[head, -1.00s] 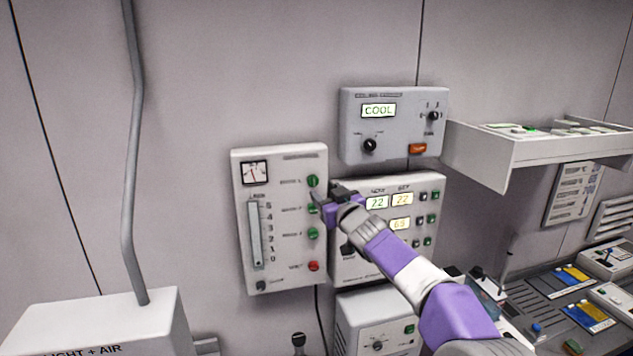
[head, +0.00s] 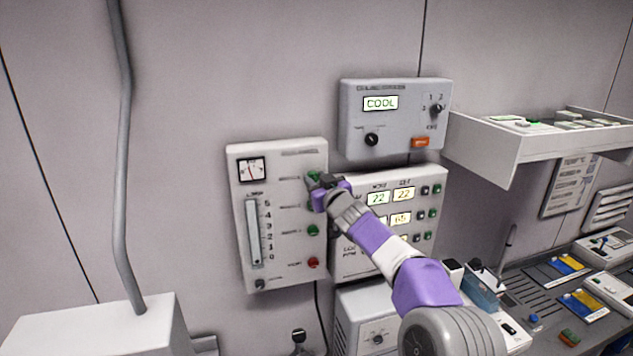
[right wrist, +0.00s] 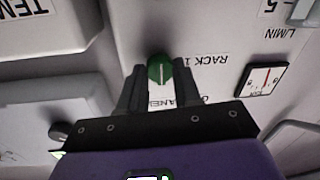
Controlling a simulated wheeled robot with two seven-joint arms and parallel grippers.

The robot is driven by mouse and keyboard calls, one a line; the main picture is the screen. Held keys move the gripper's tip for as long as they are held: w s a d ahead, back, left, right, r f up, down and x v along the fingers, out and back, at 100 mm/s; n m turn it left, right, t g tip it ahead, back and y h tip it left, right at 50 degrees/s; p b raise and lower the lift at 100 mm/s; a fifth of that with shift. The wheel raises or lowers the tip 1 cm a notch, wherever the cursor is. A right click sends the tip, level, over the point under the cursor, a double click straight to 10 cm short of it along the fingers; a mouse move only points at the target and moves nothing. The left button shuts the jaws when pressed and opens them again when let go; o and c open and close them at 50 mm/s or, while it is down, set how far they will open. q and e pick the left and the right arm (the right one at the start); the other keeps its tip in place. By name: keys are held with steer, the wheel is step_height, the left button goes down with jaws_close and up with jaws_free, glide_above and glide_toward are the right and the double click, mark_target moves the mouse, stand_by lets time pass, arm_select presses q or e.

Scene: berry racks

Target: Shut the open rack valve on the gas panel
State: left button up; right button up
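The gas panel (head: 285,245) is a pale box on the wall with a dial gauge, a flow scale and a column of knobs. My right gripper (head: 316,182) is at the top green knob (head: 315,174) and partly covers it. In the right wrist view this green knob (right wrist: 160,69), beside an upside-down "RACK 1" label, shows between the tips of my right gripper (right wrist: 158,80). The second green knob is mostly hidden; the third (head: 313,230) is clear. My left gripper is out of view.
A red knob (head: 313,263) sits low on the panel. A readout panel (head: 350,262) adjoins it on the right, behind my arm. A "COOL" controller (head: 392,118) hangs above. A shelf (head: 490,150) juts out at right.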

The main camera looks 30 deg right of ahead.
steer(key=c, duration=0.5)
steer(key=shift+n, duration=0.3)
steer(key=n+p, duration=0.1)
steer(key=n, duration=0.2)
steer(key=shift+r, duration=0.1)
steer(key=n, duration=0.4)
steer(key=shift+g, duration=0.4)
steer(key=n+h, duration=0.1)
steer(key=n, duration=0.3)
steer(key=shift+a, duration=0.15)
steer(key=n, duration=0.2)
steer(key=n+b, duration=0.1)
steer(key=n, duration=0.2)
steer(key=shift+g+h, duration=0.3)
